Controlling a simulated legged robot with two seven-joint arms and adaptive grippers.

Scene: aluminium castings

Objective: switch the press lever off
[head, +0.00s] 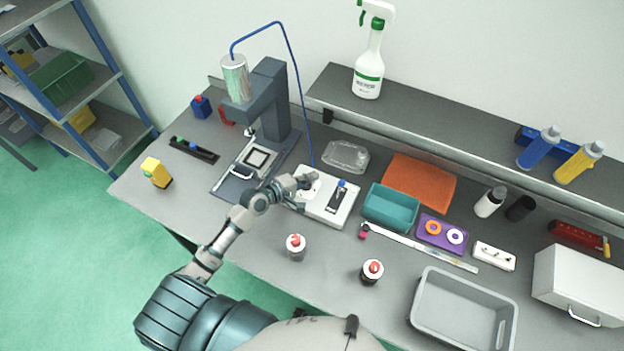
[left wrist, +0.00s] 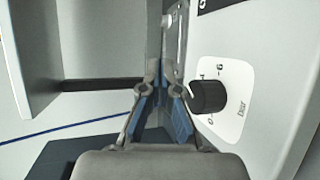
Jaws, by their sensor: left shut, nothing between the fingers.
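A white control box (head: 328,212) lies flat on the bench beside the press (head: 270,100). It carries a lever with a blue tip (head: 341,184) on a dark plate (head: 335,202). My left gripper (head: 310,181) is shut and empty, at the left part of the box, to the left of the lever. In the left wrist view, my shut fingers (left wrist: 164,90) are beside a black dial knob (left wrist: 208,96) on a white label. The edge of a dark plate shows at the top there; the lever itself cannot be made out. My right gripper is not in view.
A clear lidded tub (head: 346,156) lies behind the box, and a teal bin (head: 390,208) stands to its right. Two red-topped jars (head: 296,246) (head: 371,271) stand in front. A blue hose (head: 297,90) runs down from the press behind my gripper.

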